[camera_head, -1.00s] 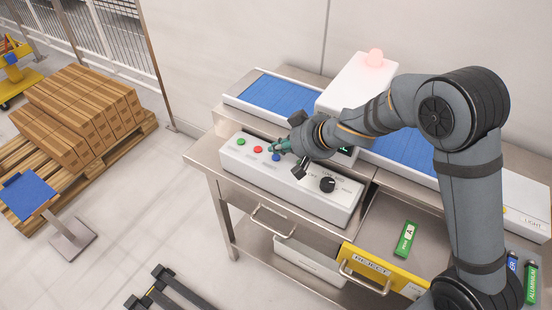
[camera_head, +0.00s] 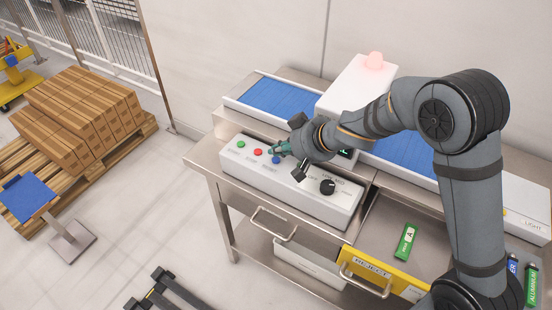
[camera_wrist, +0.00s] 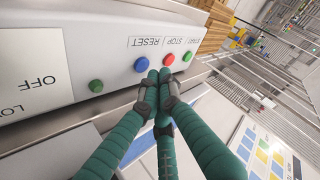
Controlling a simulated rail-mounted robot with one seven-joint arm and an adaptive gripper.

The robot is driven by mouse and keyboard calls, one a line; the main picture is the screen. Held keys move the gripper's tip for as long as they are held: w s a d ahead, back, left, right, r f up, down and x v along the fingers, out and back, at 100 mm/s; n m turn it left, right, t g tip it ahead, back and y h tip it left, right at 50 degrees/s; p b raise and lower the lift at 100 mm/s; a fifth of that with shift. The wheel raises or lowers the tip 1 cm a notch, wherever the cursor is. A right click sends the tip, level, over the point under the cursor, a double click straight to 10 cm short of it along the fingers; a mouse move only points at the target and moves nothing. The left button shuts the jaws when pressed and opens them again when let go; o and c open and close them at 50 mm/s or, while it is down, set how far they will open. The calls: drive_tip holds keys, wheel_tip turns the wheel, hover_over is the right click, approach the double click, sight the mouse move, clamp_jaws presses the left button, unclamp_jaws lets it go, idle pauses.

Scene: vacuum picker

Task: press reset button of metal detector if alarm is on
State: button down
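The alarm lamp (camera_head: 375,61) glows pale red on top of the white metal detector (camera_head: 355,88). The white control box (camera_head: 300,192) in front carries a green START button (camera_head: 241,143), a red STOP button (camera_head: 258,152) and a blue RESET button (camera_head: 276,160). In the wrist view the RESET button (camera_wrist: 141,64) lies just left of my fingertips, and the STOP button (camera_wrist: 169,60) just right. My gripper (camera_wrist: 158,76) has its fingertips together with nothing between them. In the head view my gripper (camera_head: 278,148) is over the box by the blue button; I cannot tell whether it touches.
A black dial (camera_head: 327,187) sits on the box, right of my gripper. Blue conveyor belt (camera_head: 282,95) runs behind. A yellow REJECT drawer (camera_head: 372,270) is open at front right, with a green pack (camera_head: 405,242) in it. Boxes on a pallet (camera_head: 80,115) stand left.

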sight(278, 161)
drive_tip(key=shift+f, duration=0.1)
drive_tip(key=shift+f+b, duration=0.35)
drive_tip(key=shift+b, duration=0.05)
drive_tip(key=shift+f+b, duration=0.3)
drive_tip(key=shift+f, duration=0.05)
idle(0.7)
drive_tip(key=shift+r, duration=0.15)
idle(0.3)
drive_tip(key=shift+r+p, duration=0.6)
drive_tip(key=shift+p, duration=0.25)
drive_tip(key=shift+r, duration=0.1)
wheel_tip(278, 161, up, 5)
drive_tip(key=p, duration=0.5)
drive_tip(key=shift+f, duration=0.2)
